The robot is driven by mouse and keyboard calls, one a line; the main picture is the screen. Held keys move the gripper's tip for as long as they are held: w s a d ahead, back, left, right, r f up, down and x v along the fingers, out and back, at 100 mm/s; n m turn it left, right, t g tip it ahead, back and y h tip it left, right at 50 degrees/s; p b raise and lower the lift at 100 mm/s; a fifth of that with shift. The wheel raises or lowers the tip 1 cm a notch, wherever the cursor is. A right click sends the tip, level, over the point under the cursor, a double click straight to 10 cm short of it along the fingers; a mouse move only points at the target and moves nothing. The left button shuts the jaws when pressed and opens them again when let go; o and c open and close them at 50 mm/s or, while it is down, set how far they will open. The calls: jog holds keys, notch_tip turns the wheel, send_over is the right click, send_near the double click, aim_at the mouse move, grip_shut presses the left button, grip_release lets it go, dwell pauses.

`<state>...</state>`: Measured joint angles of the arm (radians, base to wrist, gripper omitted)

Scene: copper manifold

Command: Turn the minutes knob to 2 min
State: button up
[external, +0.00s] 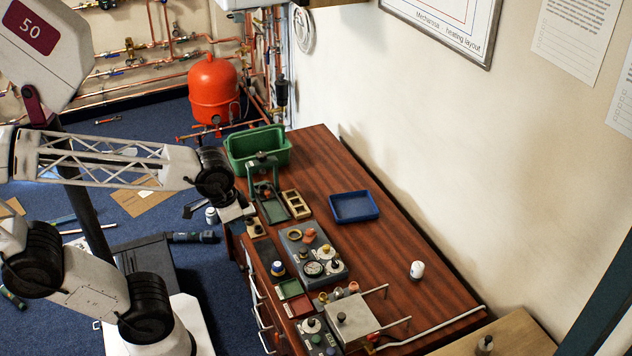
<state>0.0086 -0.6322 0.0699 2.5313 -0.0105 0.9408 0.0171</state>
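A grey control box (290,246) on the wooden bench carries several knobs and dials. Among them are a white dial with a yellow knob (326,251), a white dial with a dark knob (333,266) and a round gauge (313,268). A second dark panel (329,325) nearer the front has a white dial with a knob (311,326) and green buttons. Labels are too small to read, so I cannot tell which is the minutes knob or its setting. My gripper (250,217) is at the bench's left edge, behind and left of the grey box, apart from its knobs. Its fingers are unclear.
A green bin (240,146), green press (263,163) and blue tray (333,207) stand toward the back. The bench's right side is mostly clear.

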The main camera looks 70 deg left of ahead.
jog(key=o, duration=0.5)
jog(key=shift+w+d+f, duration=0.1)
jog(key=shift+w+f, duration=0.25)
jog(key=shift+w, duration=0.1)
jog(key=shift+c, duration=0.2)
jog(key=shift+o, duration=0.6)
jog(key=w+d+f+m+g, duration=0.1)
jog(key=w+d+f, duration=0.3)
jog(key=w+f, duration=0.6)
jog(key=shift+f, duration=0.8)
jog(key=m+g, duration=0.1)
jog(key=g, duration=0.1)
send_near(312, 319)
jog(key=shift+s+f, duration=0.1)
jog(key=shift+s, duration=0.2)
jog(key=shift+d+f, duration=0.15)
jog(key=shift+f, duration=0.5)
jog(key=shift+f, duration=0.1)
jog(key=shift+f, duration=3.8)
